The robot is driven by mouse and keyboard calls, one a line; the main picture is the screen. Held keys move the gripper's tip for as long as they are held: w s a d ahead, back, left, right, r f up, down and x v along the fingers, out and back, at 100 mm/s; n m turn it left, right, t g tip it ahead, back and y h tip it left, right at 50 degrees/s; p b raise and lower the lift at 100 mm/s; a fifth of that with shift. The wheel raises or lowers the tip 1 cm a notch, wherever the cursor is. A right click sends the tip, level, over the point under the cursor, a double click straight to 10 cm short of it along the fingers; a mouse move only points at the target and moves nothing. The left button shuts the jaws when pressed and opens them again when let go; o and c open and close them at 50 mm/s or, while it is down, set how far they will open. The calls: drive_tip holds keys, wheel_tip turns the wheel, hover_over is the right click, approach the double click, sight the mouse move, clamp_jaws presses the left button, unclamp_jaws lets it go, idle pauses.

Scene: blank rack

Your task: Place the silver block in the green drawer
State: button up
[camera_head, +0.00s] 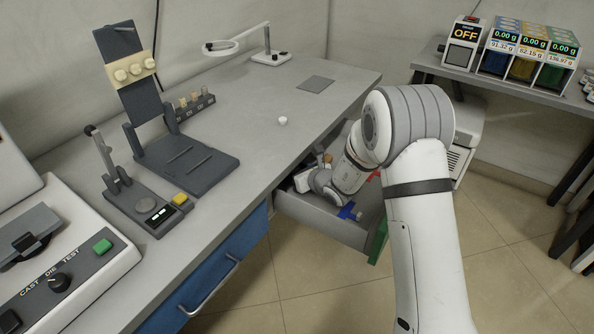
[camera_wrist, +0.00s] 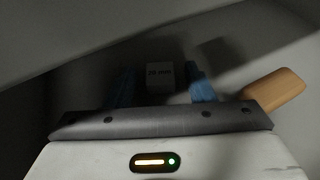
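The green drawer (camera_head: 378,243) is pulled out from under the grey bench; its green front edge shows beside my arm. My gripper (camera_wrist: 161,88) is down inside the drawer, partly hidden by my own wrist in the head view. In the wrist view its two blue fingertips stand apart. A small pale grey block (camera_wrist: 160,77) with dark lettering sits between or just beyond the fingertips, with a visible gap on each side. It may be the silver block; the dim light makes its colour unsure. I cannot make it out in the head view.
A wooden piece (camera_wrist: 274,89) lies right of my gripper in the drawer. A small white cup (camera_head: 283,121) and a dark square mat (camera_head: 316,82) are on the bench (camera_head: 245,120). A closed blue drawer (camera_head: 190,298) is at left.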

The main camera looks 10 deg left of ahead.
drive_tip(key=shift+s+d+r, duration=0.1)
drive_tip(key=shift+d+r, duration=0.05)
drive_tip(key=shift+r, duration=0.15)
drive_tip(key=p+v, duration=0.1)
drive_tip(key=v, duration=1)
drive_tip(key=shift+s+d, duration=0.2)
drive_tip(key=shift+s, duration=0.05)
drive_tip(key=s+d+r+n+g, duration=0.1)
drive_tip(key=s+r+n+g, duration=0.35)
drive_tip(key=s+n, duration=0.25)
drive_tip(key=s+d+r+n+g, duration=0.25)
drive_tip(key=s+r+n, duration=0.25)
drive_tip(key=s+n, duration=0.25)
drive_tip(key=s+d+n+h, duration=0.5)
drive_tip(key=s+d+n, duration=0.1)
drive_tip(key=d, duration=0.4)
drive_tip(key=s+d+r+n+h, duration=0.1)
drive_tip(key=s+d+n+h, duration=0.4)
drive_tip(key=d, duration=0.5)
drive_tip(key=shift+s+r+n, duration=0.3)
drive_tip(key=shift+s+n, duration=0.15)
drive_tip(key=shift+s, duration=0.4)
